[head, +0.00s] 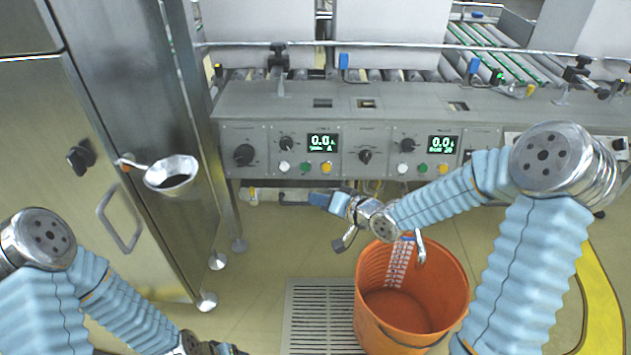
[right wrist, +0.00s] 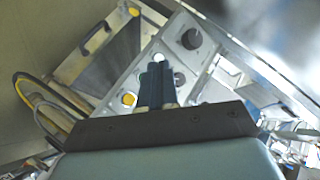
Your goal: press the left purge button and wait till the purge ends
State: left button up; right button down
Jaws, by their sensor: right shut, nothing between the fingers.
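A grey control panel (head: 385,137) has left and right control groups. The left group has a green display (head: 322,142) reading about 0.0, and a white button (head: 285,166), green button (head: 305,167) and yellow button (head: 327,167) below it. Their labels are too small to read. My right gripper (head: 320,199) is shut and empty, in front of and below the left buttons in the head view, apparently clear of them. In the right wrist view its fingers (right wrist: 155,85) cover part of the panel, beside the yellow button (right wrist: 129,99). My left gripper (head: 205,348) is low at the bottom edge, partly cut off.
The right group has another display (head: 443,144) and white, green and yellow buttons. An orange bucket (head: 440,293) stands on the floor below my right forearm, beside a floor grate (head: 305,320).

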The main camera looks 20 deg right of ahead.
jog(key=w+d+f, duration=0.2)
jog(key=w, duration=0.4)
jog(key=shift+w+f, duration=0.2)
jog(key=shift+w, duration=0.2)
dwell(0.3)
jog(key=shift+f, duration=0.1)
dwell(0.5)
dwell(0.8)
